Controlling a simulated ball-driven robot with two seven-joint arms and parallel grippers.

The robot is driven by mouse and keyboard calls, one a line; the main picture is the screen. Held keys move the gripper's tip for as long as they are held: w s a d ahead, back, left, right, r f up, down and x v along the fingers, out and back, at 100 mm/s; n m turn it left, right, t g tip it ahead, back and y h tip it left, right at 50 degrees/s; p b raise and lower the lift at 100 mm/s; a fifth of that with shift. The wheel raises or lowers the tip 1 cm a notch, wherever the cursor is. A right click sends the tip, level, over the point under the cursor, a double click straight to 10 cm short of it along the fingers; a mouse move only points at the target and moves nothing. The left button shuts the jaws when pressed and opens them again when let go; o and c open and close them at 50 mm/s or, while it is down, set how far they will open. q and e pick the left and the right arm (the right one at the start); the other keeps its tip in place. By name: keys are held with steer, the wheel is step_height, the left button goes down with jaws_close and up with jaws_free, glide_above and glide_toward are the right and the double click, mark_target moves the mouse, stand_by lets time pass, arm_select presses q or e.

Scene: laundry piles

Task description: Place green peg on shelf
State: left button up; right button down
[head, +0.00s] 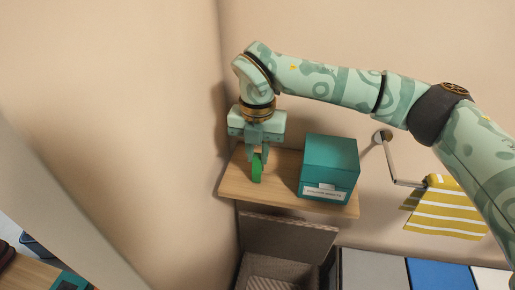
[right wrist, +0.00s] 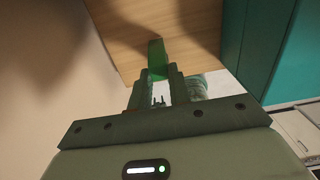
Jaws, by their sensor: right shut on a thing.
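The green peg (head: 257,168) is upright between the fingers of my right gripper (head: 258,158), over the left part of the wooden shelf (head: 283,196). The right gripper is shut on the peg and points down. In the right wrist view the peg (right wrist: 157,60) shows beyond the fingertips (right wrist: 160,82), with the wooden shelf surface (right wrist: 135,30) behind it. I cannot tell whether the peg's lower end touches the shelf. My left gripper is not in view.
A teal box (head: 329,167) with a white label stands on the right part of the shelf. The wall is close on the left. A rod with a yellow striped towel (head: 447,208) is to the right.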

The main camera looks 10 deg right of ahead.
mark_target(257, 157)
steer(key=shift+f, duration=0.1)
steer(key=shift+f, duration=0.15)
steer(key=c, duration=1.3)
jaws_free()
step_height(257, 157, up, 12)
steer(key=b, duration=0.1)
steer(key=shift+r, duration=0.2)
